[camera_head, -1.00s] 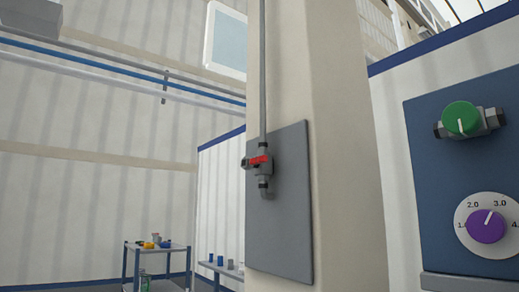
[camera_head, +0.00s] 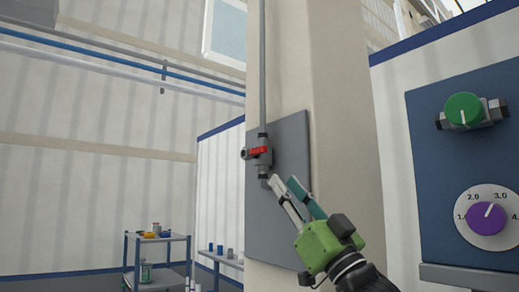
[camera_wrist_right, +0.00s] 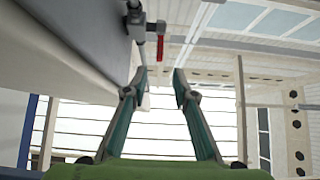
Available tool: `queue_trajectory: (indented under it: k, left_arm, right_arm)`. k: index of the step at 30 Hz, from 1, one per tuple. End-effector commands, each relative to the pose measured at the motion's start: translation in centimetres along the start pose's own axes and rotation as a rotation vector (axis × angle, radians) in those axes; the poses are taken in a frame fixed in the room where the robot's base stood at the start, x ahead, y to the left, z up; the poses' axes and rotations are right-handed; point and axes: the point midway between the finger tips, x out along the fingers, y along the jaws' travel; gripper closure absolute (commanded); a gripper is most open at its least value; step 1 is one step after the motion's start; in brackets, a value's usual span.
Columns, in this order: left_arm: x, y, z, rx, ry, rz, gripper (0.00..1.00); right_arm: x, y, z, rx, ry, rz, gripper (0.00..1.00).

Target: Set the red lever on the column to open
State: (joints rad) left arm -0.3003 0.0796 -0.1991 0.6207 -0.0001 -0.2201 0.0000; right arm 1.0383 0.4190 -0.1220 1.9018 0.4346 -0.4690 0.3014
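The red lever (camera_head: 258,150) sits on a grey valve in a vertical pipe on the column (camera_head: 340,130). In the head view it lies roughly level, across the pipe. My right gripper (camera_head: 284,184) is just below and right of the valve, fingers pointing up toward it, empty. In the right wrist view the red lever (camera_wrist_right: 160,47) shows beyond the fingertips, above the gap between them. The two teal fingers (camera_wrist_right: 161,77) are apart there, with nothing between them. The fingers look clear of the lever. My left gripper is not in view.
A grey plate (camera_head: 262,215) backs the valve on the column. At right, a blue panel (camera_head: 430,150) carries a green knob (camera_head: 463,112) and a purple dial (camera_head: 486,218). A trolley (camera_head: 157,238) stands far off at lower left.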

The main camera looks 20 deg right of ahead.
Motion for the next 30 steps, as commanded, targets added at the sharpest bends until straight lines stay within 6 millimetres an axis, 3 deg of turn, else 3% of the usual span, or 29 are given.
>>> queue_trajectory:
  k: [5, 18, 24, 30]
  left_arm:
    - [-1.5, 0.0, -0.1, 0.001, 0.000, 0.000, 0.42]
    - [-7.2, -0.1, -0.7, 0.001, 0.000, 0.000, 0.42]
    - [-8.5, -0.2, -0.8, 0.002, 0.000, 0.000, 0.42]
    - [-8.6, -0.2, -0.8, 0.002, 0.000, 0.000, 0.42]
  right_arm:
    - [2.2, 0.0, -0.5, 0.003, 0.002, 0.000, 0.74]
    - [11.3, 0.0, -0.6, 0.001, 0.001, 0.000, 0.74]
    - [13.3, 0.0, -0.3, 0.001, 0.001, 0.000, 0.74]
    - [13.8, 0.0, -0.1, 0.000, 0.001, 0.000, 0.74]
